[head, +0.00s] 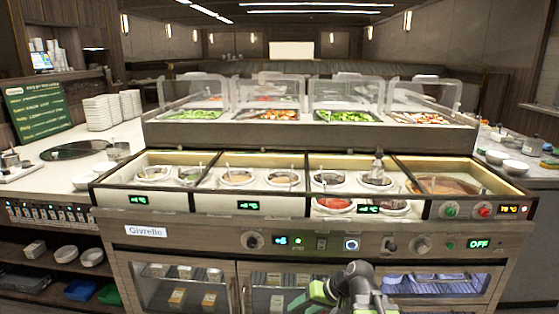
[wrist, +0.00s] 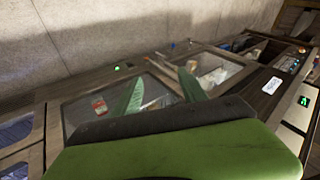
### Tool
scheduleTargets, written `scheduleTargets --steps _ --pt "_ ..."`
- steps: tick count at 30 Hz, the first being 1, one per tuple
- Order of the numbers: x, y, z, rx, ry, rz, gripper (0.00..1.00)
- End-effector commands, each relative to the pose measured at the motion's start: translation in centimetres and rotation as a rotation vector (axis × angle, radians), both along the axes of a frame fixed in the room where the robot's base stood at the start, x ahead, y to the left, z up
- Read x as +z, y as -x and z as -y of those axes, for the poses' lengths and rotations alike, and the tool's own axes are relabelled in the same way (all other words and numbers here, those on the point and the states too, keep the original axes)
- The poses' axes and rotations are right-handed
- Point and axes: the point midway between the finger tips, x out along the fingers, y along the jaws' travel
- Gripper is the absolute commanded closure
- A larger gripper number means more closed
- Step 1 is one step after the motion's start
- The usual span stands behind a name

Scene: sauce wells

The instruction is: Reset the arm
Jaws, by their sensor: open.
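My gripper (head: 318,293) shows at the bottom of the head view, low in front of the counter's cabinet doors. Its green parts point left and my dark arm is beside them. In the wrist view my gripper (wrist: 161,80) has two green fingers standing apart with nothing between them. The wrist view is tilted. Behind the fingers it shows the glass-fronted cabinet (wrist: 90,103) with items inside. The fingers look apart from the glass, but the exact gap cannot be told.
The sauce counter (head: 270,222) spans the middle, with several wells of sauces and ladles. Clear guards (head: 270,90) cover the food trays behind. A side counter with stacked white bowls (head: 97,112) stands left. Another counter with bowls (head: 516,167) stands right. Open shelves (head: 60,268) are lower left.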

Motion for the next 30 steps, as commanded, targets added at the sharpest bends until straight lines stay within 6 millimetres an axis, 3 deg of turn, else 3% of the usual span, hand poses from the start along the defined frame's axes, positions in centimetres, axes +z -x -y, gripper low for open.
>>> scheduleTargets --steps 2,5,11,13,20,23,30 --pt "-1.8 1.8 -0.5 0.045 0.127 -0.054 0.50" --pt "-3.6 3.5 1.4 0.053 0.293 -0.121 0.50" --pt "-5.0 6.5 9.6 -0.053 0.607 -0.275 0.50" --pt "-1.9 6.6 9.6 -0.075 0.597 -0.291 0.50" --pt "4.7 6.6 9.5 -0.072 0.594 -0.287 0.50" --pt "8.5 6.5 9.5 -0.072 0.594 -0.287 0.50" --pt "19.4 6.5 9.4 -0.070 0.594 -0.285 0.50"
